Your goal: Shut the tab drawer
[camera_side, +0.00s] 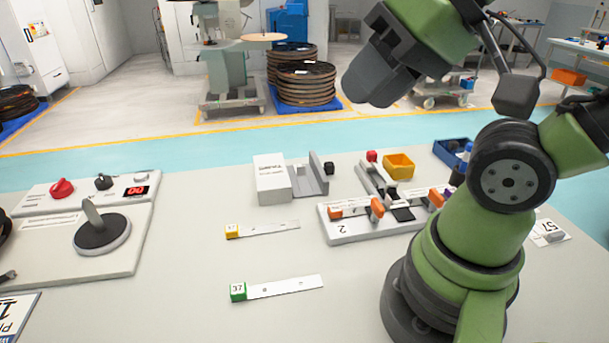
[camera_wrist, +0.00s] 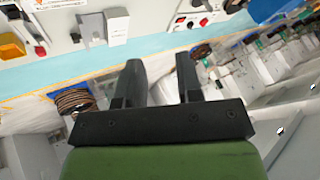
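A white box with printed lettering (camera_side: 270,180) stands at the back middle of the bench. A grey drawer-like part (camera_side: 309,182) with an upright plate extends from its right side, with a small black knob (camera_side: 329,168) at the end. It looks pulled out; I take it for the tab drawer. In the wrist view the box (camera_wrist: 117,25), grey part (camera_wrist: 94,28) and knob (camera_wrist: 76,38) show small at the top. My gripper (camera_wrist: 160,75) is open and empty, its two fingers apart. In the side view it is raised above the bench, well clear of the drawer.
A station marked 2 (camera_side: 345,233) with orange handles and a yellow bin (camera_side: 398,166) stand right of the drawer. A control panel (camera_side: 88,190) and a round dark disc with a lever (camera_side: 102,236) are at left. Two labelled strips lie in front, with bare bench around them.

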